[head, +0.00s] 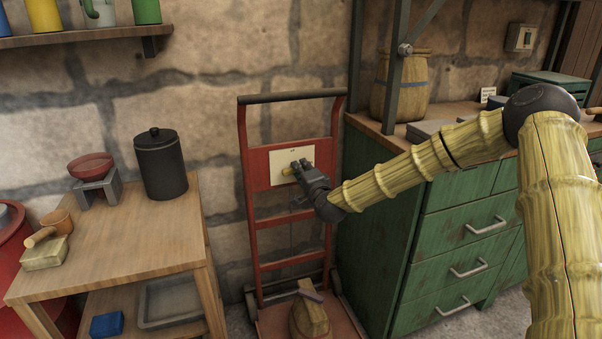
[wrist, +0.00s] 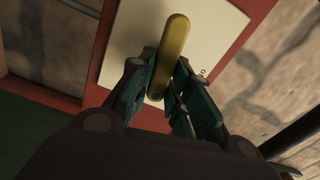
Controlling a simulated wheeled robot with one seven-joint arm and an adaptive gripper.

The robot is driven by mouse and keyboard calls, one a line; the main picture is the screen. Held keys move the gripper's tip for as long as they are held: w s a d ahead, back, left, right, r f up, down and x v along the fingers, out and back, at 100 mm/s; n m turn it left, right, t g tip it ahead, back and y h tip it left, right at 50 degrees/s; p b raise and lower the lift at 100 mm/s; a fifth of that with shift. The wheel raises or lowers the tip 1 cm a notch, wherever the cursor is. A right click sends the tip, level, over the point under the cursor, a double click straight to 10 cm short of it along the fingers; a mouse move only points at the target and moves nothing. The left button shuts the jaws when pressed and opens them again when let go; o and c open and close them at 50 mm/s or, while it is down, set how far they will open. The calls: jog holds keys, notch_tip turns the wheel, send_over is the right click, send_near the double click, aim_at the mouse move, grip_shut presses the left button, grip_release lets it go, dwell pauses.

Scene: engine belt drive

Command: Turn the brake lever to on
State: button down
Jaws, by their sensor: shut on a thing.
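The brake lever is a yellow bar (wrist: 172,45) on a cream plate (wrist: 125,40) in the wrist view. In the head view the lever (head: 287,171) is small and partly hidden by my gripper (head: 303,168). The plate (head: 283,158) is fixed to a red hand truck (head: 243,165). My gripper (wrist: 165,97) is shut on the lever near one end, with a finger on each side. The lever's other end sticks out beyond the fingers. A mark on the plate beside the right finger is only partly readable.
A wooden table (head: 130,240) with a black canister (head: 161,165) stands to the left. A green drawer cabinet (head: 450,240) stands to the right of the hand truck. A wooden object (head: 309,318) sits on the truck's base. A stone wall is behind.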

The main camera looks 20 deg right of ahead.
jog(key=shift+d+f+m+b, duration=0.15)
jog(key=shift+m+b, duration=0.3)
jog(key=shift+m, duration=0.55)
jog(key=c, duration=1.4)
grip_release()
jog(key=shift+o, duration=0.2)
jog(key=shift+s, duration=0.1)
jog(key=s, duration=1.2)
jog(key=shift+d, duration=0.15)
jog(key=shift+f, duration=0.1)
